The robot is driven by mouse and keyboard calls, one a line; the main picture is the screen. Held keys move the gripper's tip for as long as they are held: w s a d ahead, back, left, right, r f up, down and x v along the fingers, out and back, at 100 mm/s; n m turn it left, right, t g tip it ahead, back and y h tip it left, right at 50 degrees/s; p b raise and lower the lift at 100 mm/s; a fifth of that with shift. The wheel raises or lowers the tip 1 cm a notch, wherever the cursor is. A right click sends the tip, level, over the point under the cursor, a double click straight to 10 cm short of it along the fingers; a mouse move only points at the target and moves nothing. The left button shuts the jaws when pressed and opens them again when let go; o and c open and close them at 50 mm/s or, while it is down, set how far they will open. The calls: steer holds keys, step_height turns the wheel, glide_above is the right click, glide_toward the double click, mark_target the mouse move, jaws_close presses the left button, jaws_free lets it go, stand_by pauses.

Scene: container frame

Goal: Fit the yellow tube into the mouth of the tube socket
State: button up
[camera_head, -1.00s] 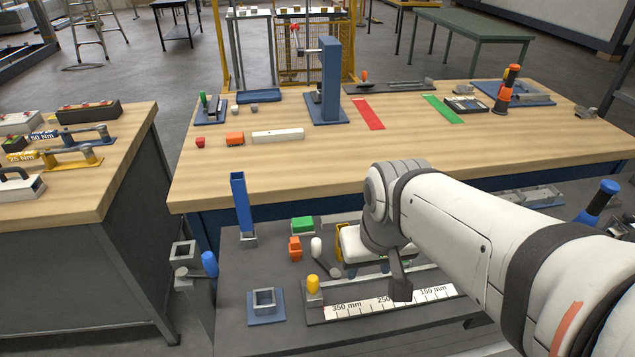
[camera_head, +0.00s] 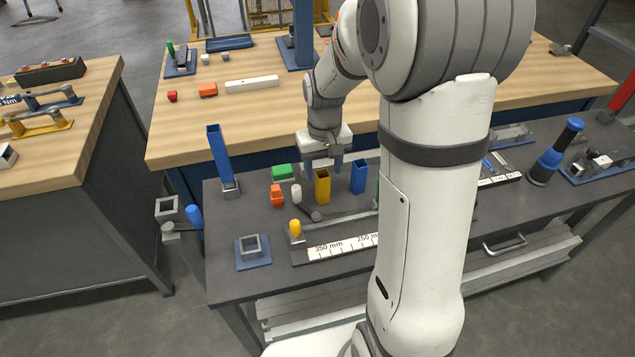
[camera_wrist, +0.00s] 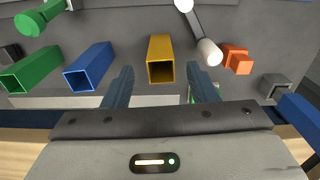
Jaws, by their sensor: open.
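The yellow tube (camera_head: 322,187) is a square hollow tube standing upright on the dark grey bench, open end up. My gripper (camera_head: 323,167) is above it, pointing down. In the wrist view my gripper (camera_wrist: 162,85) is open and empty, with the yellow tube (camera_wrist: 160,47) showing between and slightly beyond its fingertips. I see no contact. The tube socket (camera_head: 266,262) is a blue plate with a grey square collar at the bench's left front. Its mouth is empty, and my gripper is up and to the right of it.
A blue tube (camera_head: 360,178) and a green tube (camera_wrist: 32,70) stand near the yellow tube. A white cylinder (camera_head: 296,194), orange block (camera_head: 277,196) and green block (camera_head: 283,172) are to its left. A tall blue tube (camera_head: 217,155) stands behind the socket. A ruler rail (camera_head: 335,247) lies in front.

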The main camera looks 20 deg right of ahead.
mark_target(322, 185)
step_height(322, 185, down, 6)
steer(key=shift+a+f+p, duration=0.1)
steer(key=shift+f+p, duration=0.1)
steer(key=shift+p, duration=0.2)
steer(key=shift+c, duration=0.2)
steer(key=c, duration=1)
